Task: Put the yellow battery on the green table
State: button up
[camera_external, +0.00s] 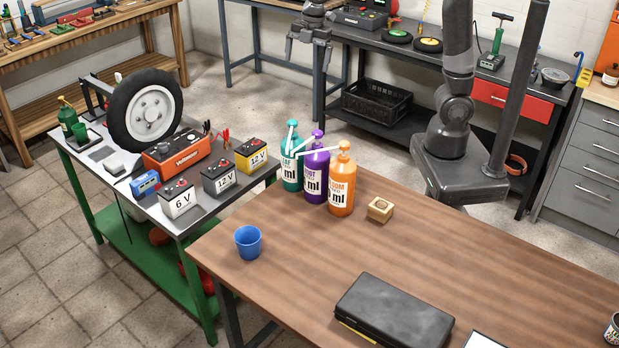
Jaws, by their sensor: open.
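The yellow battery (251,155), marked 12 V, stands upright at the right back corner of the green table (207,228), which has a green frame and a grey top. A grey 12 V battery (219,178) and a white 6 V battery (178,199) stand in a row to its left. My gripper (308,58) hangs up and to the right of the yellow battery, apart from it. Its fingers are spread and hold nothing.
Teal, purple and orange pump bottles (341,180) stand on the brown table (470,240) near the batteries. A blue cup (249,242), a small wooden block (380,209) and a black case (394,312) are there too. A wheel (146,107) and a red charger (176,149) crowd the green table.

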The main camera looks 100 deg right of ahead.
jog(key=s+f+m+t, duration=0.2)
jog(key=s+m, duration=0.4)
jog(key=s, duration=0.6)
jog(key=s+a+f+m+t, duration=0.1)
jog(key=s+m, duration=0.5)
jog(key=s, duration=0.7)
notch_tip(320, 180, down, 2)
jog(key=shift+a+f+t, duration=0.15)
jog(key=shift+a+t, duration=0.15)
jog(key=shift+t, duration=0.2)
